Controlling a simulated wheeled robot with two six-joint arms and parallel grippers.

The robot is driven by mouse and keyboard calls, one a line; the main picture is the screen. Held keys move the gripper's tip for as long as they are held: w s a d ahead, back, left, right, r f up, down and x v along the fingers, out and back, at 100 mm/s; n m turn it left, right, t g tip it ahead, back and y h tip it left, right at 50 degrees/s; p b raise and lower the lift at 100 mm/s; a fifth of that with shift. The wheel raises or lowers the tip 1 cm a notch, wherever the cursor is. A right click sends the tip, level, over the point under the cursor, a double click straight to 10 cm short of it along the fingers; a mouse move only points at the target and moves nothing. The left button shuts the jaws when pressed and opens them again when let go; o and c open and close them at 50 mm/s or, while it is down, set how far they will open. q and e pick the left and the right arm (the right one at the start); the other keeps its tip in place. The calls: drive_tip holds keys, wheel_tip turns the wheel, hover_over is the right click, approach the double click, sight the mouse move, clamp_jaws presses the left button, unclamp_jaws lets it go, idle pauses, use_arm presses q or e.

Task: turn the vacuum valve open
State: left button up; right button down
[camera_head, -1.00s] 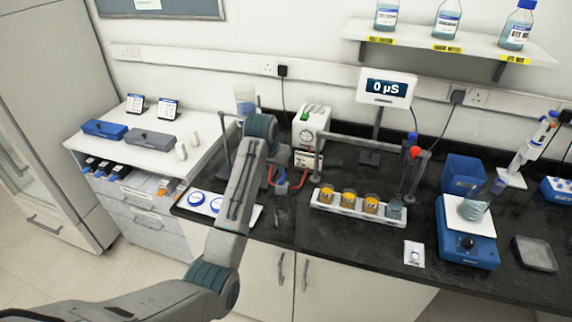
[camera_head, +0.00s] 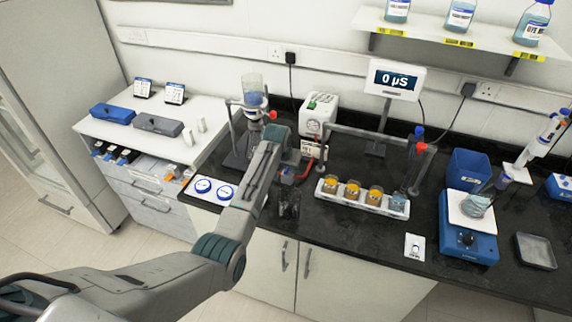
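My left arm comes in from the lower left, and its wrist hangs over the bench in front of the white vacuum pump (camera_head: 318,118). My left gripper (camera_head: 289,203) appears as a small dark shape below the wrist; its fingers are too dark to read. A filter flask with a clear funnel (camera_head: 252,92) stands on a clamp stand behind the wrist. A small red knob (camera_head: 272,115) shows beside it. Red tubing (camera_head: 309,165) runs near the pump's front. A small blue part shows beside the wrist; I cannot tell whether it is the valve. My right gripper is out of view.
A white rack (camera_head: 330,198) with amber-filled beakers stands right of the gripper, under a metal frame. A white tray with round dishes (camera_head: 203,187) lies to the left. The front bench has some bare room.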

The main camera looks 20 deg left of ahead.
use_arm(q)
drive_tip(key=shift+c, duration=0.6)
clamp_jaws()
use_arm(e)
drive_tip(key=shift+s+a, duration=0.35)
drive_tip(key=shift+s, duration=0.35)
